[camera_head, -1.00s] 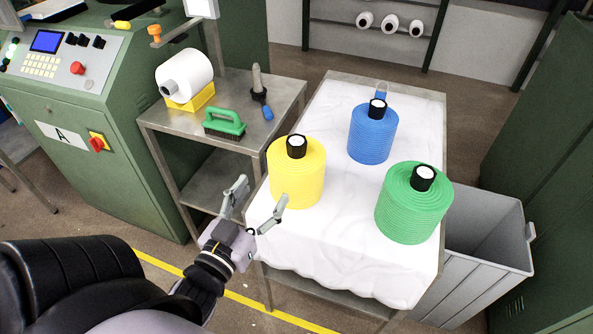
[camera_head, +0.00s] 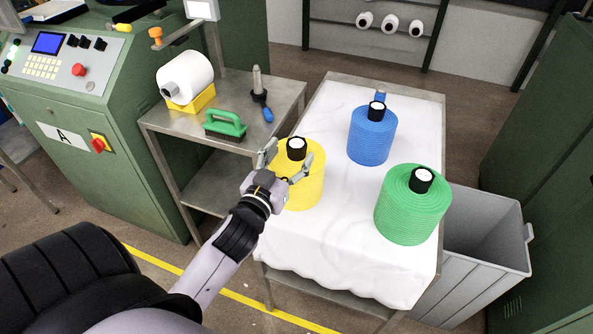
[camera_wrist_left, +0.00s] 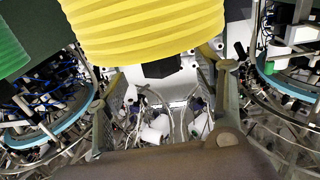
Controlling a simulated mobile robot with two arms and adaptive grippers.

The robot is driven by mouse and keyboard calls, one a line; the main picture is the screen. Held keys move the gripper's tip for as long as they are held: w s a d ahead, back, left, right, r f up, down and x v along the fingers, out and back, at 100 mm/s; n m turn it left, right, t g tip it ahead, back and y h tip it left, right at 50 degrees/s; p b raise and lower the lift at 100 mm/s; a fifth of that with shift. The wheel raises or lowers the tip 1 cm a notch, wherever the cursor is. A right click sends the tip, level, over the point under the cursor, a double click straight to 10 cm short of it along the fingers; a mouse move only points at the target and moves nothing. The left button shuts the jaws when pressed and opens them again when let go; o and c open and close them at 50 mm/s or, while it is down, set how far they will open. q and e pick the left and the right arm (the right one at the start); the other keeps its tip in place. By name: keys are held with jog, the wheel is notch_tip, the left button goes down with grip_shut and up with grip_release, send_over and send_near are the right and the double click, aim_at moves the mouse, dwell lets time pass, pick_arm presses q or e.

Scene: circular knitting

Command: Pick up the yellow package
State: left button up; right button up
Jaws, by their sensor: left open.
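The yellow package (camera_head: 303,190) is a ribbed yarn cone with a black core and white top. It stands upright at the left side of the cloth-covered table (camera_head: 330,245). My left gripper (camera_head: 287,162) is open, with its two fingers in front of the yellow package's near left side. In the left wrist view the yellow package (camera_wrist_left: 145,28) fills the top centre, beyond the open fingers (camera_wrist_left: 165,85). I cannot tell whether the fingers touch it. My right gripper is not in view.
A blue package (camera_head: 371,137) and a green package (camera_head: 411,208) stand on the same table. A metal side table (camera_head: 245,88) at left holds a green brush (camera_head: 225,122) and a white roll (camera_head: 184,75). A grey bin (camera_head: 480,250) stands at right.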

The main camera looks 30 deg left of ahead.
pick_arm(q)
jog(key=w, duration=0.4)
jog(key=shift+w+a+p, duration=0.15)
jog(key=shift+a+p, duration=0.25)
jog(key=shift+r, duration=0.1)
jog(key=shift+c, duration=0.3)
grip_shut()
